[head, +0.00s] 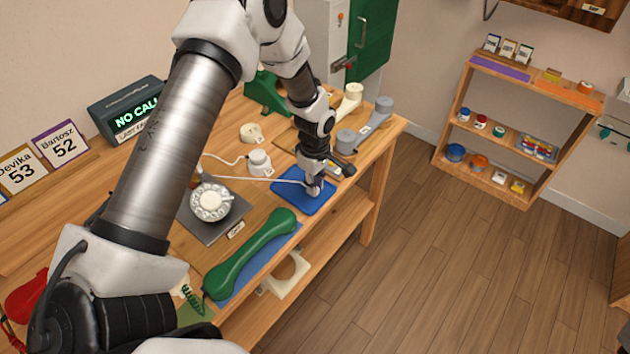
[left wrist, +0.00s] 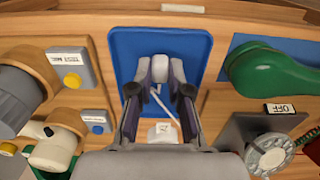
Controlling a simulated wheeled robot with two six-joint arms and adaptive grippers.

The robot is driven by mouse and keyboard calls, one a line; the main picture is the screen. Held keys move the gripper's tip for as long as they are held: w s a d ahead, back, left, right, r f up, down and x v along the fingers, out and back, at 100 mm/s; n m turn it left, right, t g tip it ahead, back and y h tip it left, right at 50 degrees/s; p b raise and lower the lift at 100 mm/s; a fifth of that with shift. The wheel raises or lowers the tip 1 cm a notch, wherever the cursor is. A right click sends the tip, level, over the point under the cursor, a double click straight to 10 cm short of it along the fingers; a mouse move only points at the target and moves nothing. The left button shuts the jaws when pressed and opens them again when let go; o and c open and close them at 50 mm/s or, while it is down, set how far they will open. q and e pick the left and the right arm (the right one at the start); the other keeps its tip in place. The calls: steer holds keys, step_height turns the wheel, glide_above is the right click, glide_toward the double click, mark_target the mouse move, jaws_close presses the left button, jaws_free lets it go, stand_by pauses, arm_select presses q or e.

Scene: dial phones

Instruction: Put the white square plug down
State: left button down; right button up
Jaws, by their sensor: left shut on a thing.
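My left gripper (head: 314,188) points down over the blue mat (head: 292,204) on the workbench. It is shut on the white square plug, which shows between the fingertips in the left wrist view (left wrist: 160,67). A thin white cord (head: 285,181) runs from the gripper towards the left. In the left wrist view the blue mat (left wrist: 122,50) lies beneath and around the fingertips. The plug is at or just above the mat; I cannot tell whether it touches. The fingers hide most of it in the head view. My right gripper is not in view.
A green handset (head: 250,255) lies left of the mat. A dial phone base (head: 211,203) and a white round-topped device (head: 259,163) stand nearby. Grey and cream handsets (head: 378,117) stand at the bench's far end. A wooden shelf (head: 515,130) stands across the floor.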

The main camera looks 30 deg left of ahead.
arm_select(q)
steer(key=shift+f, duration=0.2)
steer(key=shift+f, duration=0.1)
steer(key=c, duration=1.1)
jaws_free()
step_height(320, 180, up, 12)
steer(key=b, duration=0.1)
steer(key=shift+r+b, duration=0.2)
steer(key=shift+b, duration=0.15)
